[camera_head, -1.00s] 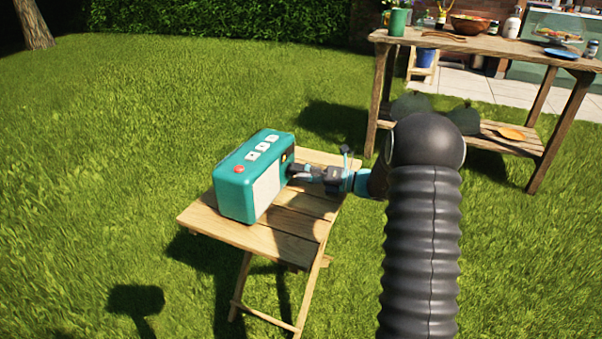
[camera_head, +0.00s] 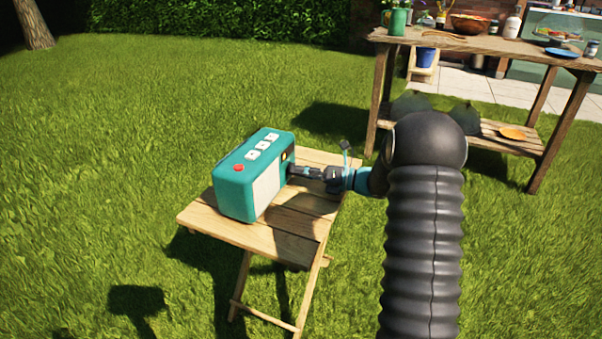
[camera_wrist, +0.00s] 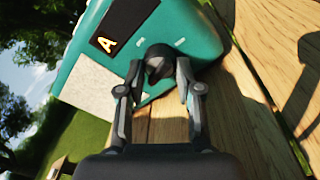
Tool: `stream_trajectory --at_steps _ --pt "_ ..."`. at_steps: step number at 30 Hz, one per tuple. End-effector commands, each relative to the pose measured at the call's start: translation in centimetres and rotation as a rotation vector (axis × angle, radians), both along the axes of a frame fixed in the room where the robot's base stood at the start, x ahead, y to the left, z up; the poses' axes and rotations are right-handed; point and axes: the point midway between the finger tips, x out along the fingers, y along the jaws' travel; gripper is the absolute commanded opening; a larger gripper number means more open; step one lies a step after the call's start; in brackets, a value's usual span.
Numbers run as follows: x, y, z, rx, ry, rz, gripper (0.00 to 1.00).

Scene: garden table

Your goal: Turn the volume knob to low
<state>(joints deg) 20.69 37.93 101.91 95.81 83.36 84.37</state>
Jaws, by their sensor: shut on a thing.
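A teal radio (camera_head: 240,190) with a pale front panel, white buttons and a red button on top stands on a small wooden folding table (camera_head: 285,245). In the wrist view the radio (camera_wrist: 195,22) shows a black label with a yellow letter A, and a dark round volume knob (camera_wrist: 158,60) with pale marks around it. My gripper (camera_head: 297,171) reaches the radio's right side. In the wrist view my gripper (camera_wrist: 160,85) has its fingers on both sides of the knob, shut on it. The knob's pointer is not clear, so its setting cannot be told.
A larger wooden table (camera_head: 480,45) with a green can (camera_head: 397,21), a bowl (camera_head: 468,23) and bottles stands at the back right. An orange plate (camera_head: 512,134) lies on its lower shelf. Open grass surrounds the small table.

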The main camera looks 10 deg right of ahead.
Motion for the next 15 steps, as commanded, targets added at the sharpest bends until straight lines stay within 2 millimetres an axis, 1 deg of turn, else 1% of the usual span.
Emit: stream_trajectory --at_steps 15 --pt "0.07 -0.03 -0.25 -0.286 -0.394 0.000 0.00"
